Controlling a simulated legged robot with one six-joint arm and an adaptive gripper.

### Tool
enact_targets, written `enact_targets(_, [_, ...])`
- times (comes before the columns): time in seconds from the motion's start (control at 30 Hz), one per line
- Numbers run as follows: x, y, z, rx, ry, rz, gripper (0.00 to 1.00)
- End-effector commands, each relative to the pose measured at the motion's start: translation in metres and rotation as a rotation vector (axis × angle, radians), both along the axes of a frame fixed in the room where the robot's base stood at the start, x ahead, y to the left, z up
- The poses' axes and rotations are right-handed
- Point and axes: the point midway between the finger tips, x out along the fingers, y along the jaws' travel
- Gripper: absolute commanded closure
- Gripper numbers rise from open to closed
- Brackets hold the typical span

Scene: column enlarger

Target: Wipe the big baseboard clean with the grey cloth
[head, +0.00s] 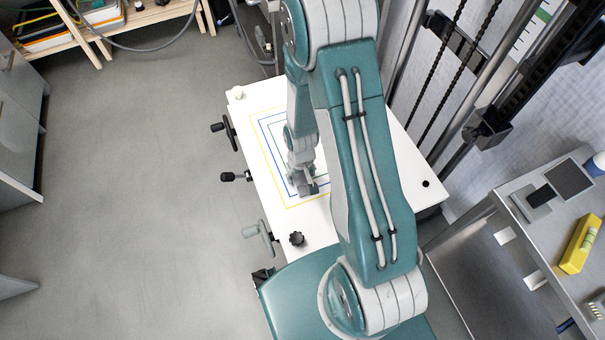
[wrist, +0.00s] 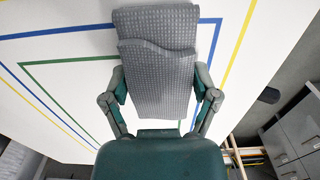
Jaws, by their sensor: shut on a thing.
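The big baseboard (head: 275,225) is white with nested yellow, blue and green outlines. It fills much of the wrist view (wrist: 60,15). My gripper (head: 308,188) is low over the printed area, near the outlines' front end. In the wrist view my gripper (wrist: 160,97) has a finger on each side of the grey cloth (wrist: 158,80) and is shut on it. The cloth is waffle-textured and looks folded in layers. It covers parts of the blue and green lines. Whether it touches the board is unclear. My arm hides the board's middle and right in the head view.
Black knobs (head: 222,128) and a grey crank (head: 262,236) line the board's left side. A black knob (head: 296,239) stands on its front part. Metal columns rise behind at right. A side table holds a yellow level (head: 580,243). The floor at left is clear.

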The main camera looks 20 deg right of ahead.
Motion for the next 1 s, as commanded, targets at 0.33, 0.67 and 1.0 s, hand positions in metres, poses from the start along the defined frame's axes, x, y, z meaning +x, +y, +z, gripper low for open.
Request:
enact_targets(0.33, [0.000, 0.028, 0.000, 0.000, 0.000, 0.004, 0.61])
enact_targets(0.67, [0.000, 0.041, 0.000, 0.000, 0.000, 0.001, 0.61])
enact_targets(1.0, [0.000, 0.041, 0.000, 0.000, 0.000, 0.001, 0.61])
